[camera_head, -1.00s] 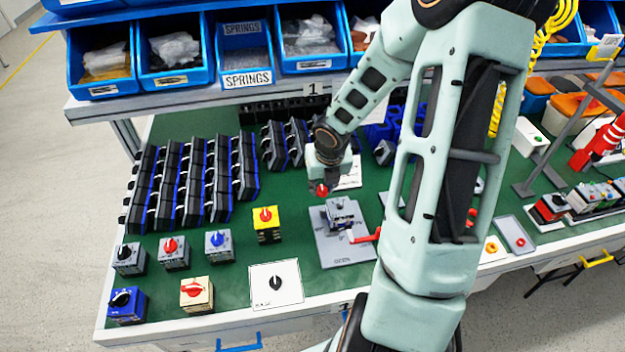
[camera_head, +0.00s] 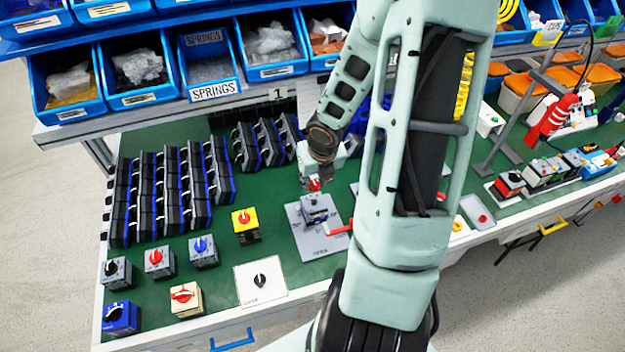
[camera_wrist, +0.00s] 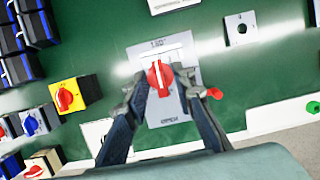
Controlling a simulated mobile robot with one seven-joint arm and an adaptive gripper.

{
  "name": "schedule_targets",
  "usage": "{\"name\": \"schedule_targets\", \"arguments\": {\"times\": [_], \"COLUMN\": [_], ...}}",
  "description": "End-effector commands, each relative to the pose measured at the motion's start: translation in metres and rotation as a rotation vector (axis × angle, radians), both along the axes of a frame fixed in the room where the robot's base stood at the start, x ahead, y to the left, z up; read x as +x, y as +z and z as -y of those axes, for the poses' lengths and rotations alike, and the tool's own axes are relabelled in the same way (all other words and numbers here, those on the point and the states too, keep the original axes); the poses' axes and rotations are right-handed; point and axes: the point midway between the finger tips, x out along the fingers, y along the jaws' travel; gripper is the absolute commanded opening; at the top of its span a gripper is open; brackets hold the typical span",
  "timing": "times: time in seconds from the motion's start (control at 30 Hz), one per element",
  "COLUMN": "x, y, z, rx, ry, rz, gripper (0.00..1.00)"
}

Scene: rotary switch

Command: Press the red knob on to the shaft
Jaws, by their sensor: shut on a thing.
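The red knob (camera_wrist: 159,76) is between the fingertips of my gripper (camera_wrist: 160,82) in the wrist view, with its white pointer line showing. My gripper is shut on it. In the head view the red knob (camera_head: 315,184) is just above the grey switch body (camera_head: 317,209), close over its top. The switch body sits in a fixture on a grey plate (camera_head: 309,241) with a red lever (camera_head: 338,230) at its right. The shaft is hidden under the knob, and I cannot tell whether the knob touches it.
Several finished switches with knobs stand at the left, among them a yellow one (camera_head: 245,225). A white card with a black knob (camera_head: 260,281) lies in front. Rows of dark switch bodies (camera_head: 170,190) stand behind left. Blue bins (camera_head: 210,65) line the back shelf.

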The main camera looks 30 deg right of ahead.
Motion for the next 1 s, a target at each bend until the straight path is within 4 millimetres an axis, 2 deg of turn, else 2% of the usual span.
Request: {"name": "schedule_targets", "arguments": {"times": [0.33,0.8,1.0], "x": [0.0,0.0,0.0], "y": [-0.005,-0.043,-0.049], "z": [0.0,-0.001,0.0], "rx": [0.001,0.001,0.0], "ry": [0.0,0.001,0.001], "rz": [0.0,0.0,0.001], "gripper": [0.12,0.12,0.12]}}
